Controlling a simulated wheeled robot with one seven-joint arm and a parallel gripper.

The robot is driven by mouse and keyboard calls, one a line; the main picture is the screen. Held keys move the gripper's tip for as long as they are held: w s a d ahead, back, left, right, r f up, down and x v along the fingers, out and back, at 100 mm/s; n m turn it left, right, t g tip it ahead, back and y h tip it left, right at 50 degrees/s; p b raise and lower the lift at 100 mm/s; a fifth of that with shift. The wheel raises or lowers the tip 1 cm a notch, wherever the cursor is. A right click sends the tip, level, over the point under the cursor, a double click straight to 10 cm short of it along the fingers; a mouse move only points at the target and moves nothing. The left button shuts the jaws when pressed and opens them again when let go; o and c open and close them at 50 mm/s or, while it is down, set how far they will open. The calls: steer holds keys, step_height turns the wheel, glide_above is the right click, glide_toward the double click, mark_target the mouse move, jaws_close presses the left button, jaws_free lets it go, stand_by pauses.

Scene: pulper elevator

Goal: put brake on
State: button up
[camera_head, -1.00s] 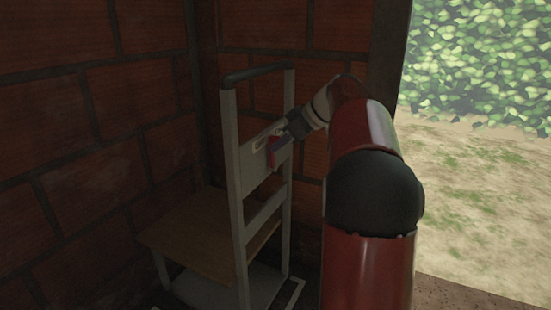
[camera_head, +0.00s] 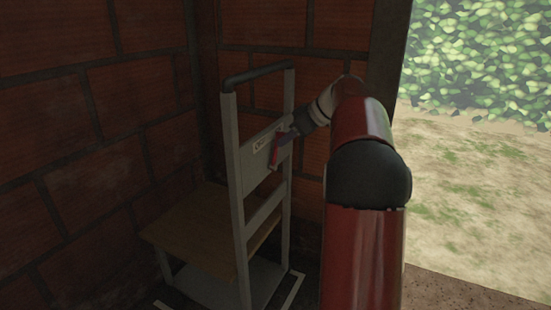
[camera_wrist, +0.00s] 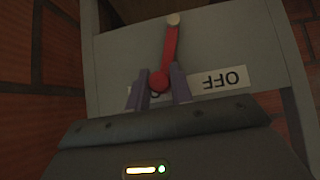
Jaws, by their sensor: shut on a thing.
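A red brake lever (camera_head: 275,158) is mounted on the grey upright panel of a cart (camera_head: 248,165). In the wrist view the lever (camera_wrist: 171,48) runs from a pale round end at the top to a red knob at the bottom. My gripper (camera_wrist: 160,88) has its two fingers on either side of the knob and is shut on it. In the head view my gripper (camera_head: 284,138) is at the panel, over the lever's upper end. A white label (camera_wrist: 228,80) reads OFF, upside down, right of the fingers; its other part is mostly hidden behind them.
The cart has a dark top handle bar (camera_head: 258,74) and a wooden shelf (camera_head: 200,235). Brick walls (camera_head: 80,130) stand close at the left and behind. An opening (camera_head: 470,180) to bare ground and foliage lies at the right.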

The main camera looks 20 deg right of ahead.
steer(key=shift+d, duration=0.1)
steer(key=shift+w+d+f+p, duration=0.4)
steer(key=shift+w+d+f, duration=0.25)
steer(key=shift+w+d, duration=0.15)
steer(key=o, duration=0.7)
steer(key=shift+d, duration=0.1)
steer(key=shift+s, duration=0.1)
steer(key=p+v, duration=0.2)
steer(key=v, duration=0.6)
steer(key=shift+p, duration=0.4)
